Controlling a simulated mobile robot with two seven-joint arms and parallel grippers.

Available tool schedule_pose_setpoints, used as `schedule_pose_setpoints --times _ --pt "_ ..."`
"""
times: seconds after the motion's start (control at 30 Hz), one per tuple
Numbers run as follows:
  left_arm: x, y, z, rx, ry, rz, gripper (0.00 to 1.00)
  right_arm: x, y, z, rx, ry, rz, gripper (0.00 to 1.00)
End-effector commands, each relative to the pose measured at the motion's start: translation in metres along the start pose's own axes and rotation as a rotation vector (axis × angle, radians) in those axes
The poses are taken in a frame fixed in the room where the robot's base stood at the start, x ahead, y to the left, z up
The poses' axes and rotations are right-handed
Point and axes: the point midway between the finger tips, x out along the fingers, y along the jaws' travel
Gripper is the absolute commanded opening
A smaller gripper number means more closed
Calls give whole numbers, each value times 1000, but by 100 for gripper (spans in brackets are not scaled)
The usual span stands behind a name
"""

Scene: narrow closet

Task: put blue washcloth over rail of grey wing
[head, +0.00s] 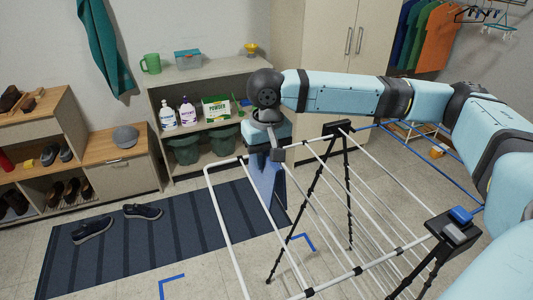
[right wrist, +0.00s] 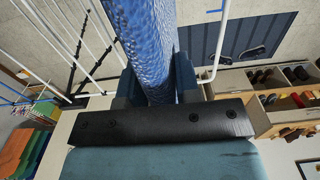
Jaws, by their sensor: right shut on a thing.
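The blue washcloth (head: 267,187) hangs down from my right gripper (head: 274,150) at the far left part of the drying rack. My right gripper points down and is shut on the cloth's upper part. In the right wrist view the washcloth (right wrist: 150,40) runs out between the two fingers (right wrist: 157,86). The rack's grey-white wing (head: 219,217) spreads to the left, with its outer rail nearest the striped mat. Thin rails show in front of part of the cloth; I cannot tell whether they touch. My left gripper is out of view.
A wing with blue rails (head: 408,137) is on the rack's other side. A shelf (head: 157,108) with bottles and boxes stands behind. A shoe bench (head: 118,170) is at left. Shoes (head: 142,211) lie on the dark striped mat (head: 165,245). Black rack legs (head: 306,205) stand near the cloth.

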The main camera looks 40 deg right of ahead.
Motion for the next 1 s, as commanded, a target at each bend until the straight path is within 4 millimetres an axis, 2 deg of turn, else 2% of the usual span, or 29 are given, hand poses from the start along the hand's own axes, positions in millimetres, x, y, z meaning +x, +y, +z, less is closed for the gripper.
schedule_pose_setpoints --times 0.43,1.0 --pt "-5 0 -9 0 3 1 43 22 0 1 -1 -2 -2 7" --pt "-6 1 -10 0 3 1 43 27 0 1 0 0 -2 7"
